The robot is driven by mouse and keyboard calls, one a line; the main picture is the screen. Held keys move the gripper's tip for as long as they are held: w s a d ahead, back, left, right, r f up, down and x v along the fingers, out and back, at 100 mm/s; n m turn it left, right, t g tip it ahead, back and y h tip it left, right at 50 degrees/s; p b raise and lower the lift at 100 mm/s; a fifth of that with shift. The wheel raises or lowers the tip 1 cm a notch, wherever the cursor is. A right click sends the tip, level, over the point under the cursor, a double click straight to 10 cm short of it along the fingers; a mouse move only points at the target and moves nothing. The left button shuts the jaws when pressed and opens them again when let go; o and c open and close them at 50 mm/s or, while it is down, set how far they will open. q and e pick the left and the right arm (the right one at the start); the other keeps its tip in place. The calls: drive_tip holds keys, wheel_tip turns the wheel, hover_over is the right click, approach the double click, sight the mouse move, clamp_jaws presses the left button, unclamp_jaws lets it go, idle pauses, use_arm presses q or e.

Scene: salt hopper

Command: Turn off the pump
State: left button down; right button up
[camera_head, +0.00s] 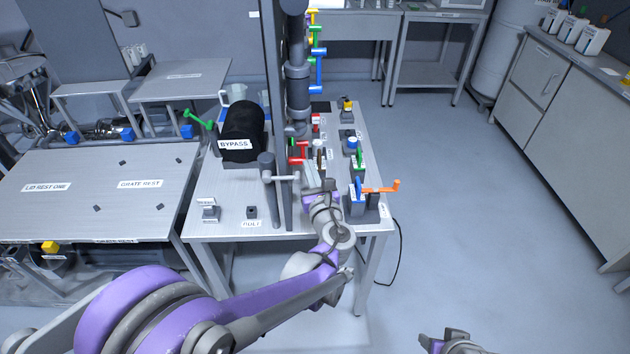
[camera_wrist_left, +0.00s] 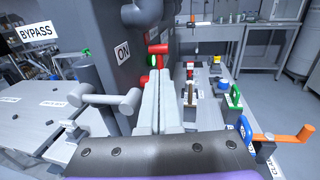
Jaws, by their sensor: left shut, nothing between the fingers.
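My left gripper (camera_head: 311,172) is shut and empty at the grey column (camera_head: 297,90) on the middle table. In the left wrist view its two fingers (camera_wrist_left: 164,78) lie together and point forward. Just past the fingertips are a red handle-like part (camera_wrist_left: 157,49) and a small green part (camera_wrist_left: 152,61), partly hidden by the fingers. An ON label (camera_wrist_left: 122,52) is on the column beside them. I cannot tell whether the fingertips touch anything, nor which part is the pump's control. My right gripper (camera_head: 447,340) is at the bottom edge, partly cut off.
A grey T-handle (camera_head: 280,178) stands left of my left gripper. An orange-handled lever (camera_head: 380,187) and a blue one (camera_head: 357,190) stand to its right. A black cylinder marked BYPASS (camera_head: 241,130) is behind left. The floor at right is free.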

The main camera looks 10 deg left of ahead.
sight(307, 144)
use_arm(q)
drive_tip(key=x, duration=0.4)
drive_tip(key=shift+w+a+p, duration=0.1)
drive_tip(key=shift+w+p, duration=0.1)
drive_tip(key=shift+p, duration=0.15)
drive_tip(key=shift+w+r+g+h, duration=0.2)
drive_tip(key=shift+r+g+h, duration=0.1)
drive_tip(key=shift+g, duration=0.3)
drive_tip(key=shift+w+a+r+g, duration=0.1)
drive_tip(key=shift+w+a+g, duration=0.1)
drive_tip(key=shift+g, duration=0.3)
drive_tip(key=shift+w+a+r+m+g+h+b, duration=0.2)
drive_tip(key=shift+w+g+h+b, duration=0.15)
drive_tip(key=shift+w+g+b, duration=0.25)
drive_tip(key=shift+w+a+r+m+g+h+b, duration=0.15)
drive_tip(key=shift+w+m+g+h+b, duration=0.2)
drive_tip(key=shift+w, duration=0.4)
drive_tip(key=shift+w+a+f, duration=0.15)
drive_tip(key=shift+w+f, duration=0.05)
drive_tip(key=shift+w, duration=0.7)
drive_tip(key=shift+b, duration=0.3)
